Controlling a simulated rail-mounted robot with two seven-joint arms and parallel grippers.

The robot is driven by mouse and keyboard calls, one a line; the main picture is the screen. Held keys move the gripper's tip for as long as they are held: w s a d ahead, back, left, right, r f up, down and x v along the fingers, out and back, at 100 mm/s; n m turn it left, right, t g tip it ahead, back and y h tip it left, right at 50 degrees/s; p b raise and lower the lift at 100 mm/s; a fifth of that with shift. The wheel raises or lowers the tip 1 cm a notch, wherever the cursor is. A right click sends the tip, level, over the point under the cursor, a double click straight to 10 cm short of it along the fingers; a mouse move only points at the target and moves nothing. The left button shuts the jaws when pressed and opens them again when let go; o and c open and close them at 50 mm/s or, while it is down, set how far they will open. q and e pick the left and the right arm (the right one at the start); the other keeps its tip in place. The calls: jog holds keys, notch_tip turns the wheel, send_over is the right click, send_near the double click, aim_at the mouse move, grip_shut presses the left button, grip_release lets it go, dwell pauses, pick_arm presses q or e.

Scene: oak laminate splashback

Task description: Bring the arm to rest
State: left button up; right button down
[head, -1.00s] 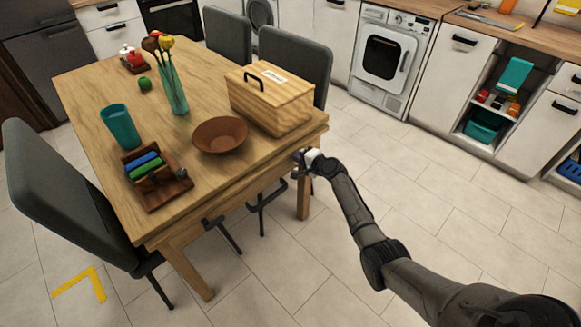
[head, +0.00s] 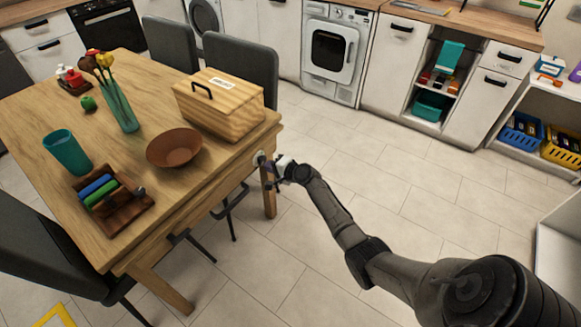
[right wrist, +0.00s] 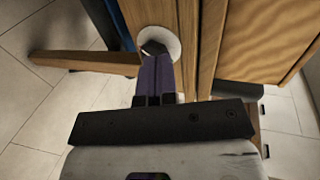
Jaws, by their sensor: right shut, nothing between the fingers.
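My right arm reaches in from the lower right of the head view. Its gripper (head: 267,171) is beside the near right corner of the wooden table (head: 215,185), just below the tabletop's edge. In the right wrist view the fingers (right wrist: 154,52) are together with nothing between them. Their tips are at a round white disc (right wrist: 158,42) on the table's wooden side; I cannot tell whether they touch it. My left gripper is not in view.
On the table are a lidded wooden box (head: 222,105), a brown bowl (head: 174,148), a teal cup (head: 67,152), a vase of flowers (head: 118,105) and a wooden holder (head: 112,205). Grey chairs stand around it. The tiled floor (head: 400,185) to the right is clear.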

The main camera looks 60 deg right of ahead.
jog(key=p+v, duration=0.2)
jog(key=v, duration=0.6)
jog(key=shift+r+p, duration=0.2)
jog(key=shift+p, duration=0.1)
jog(key=shift+w, duration=0.15)
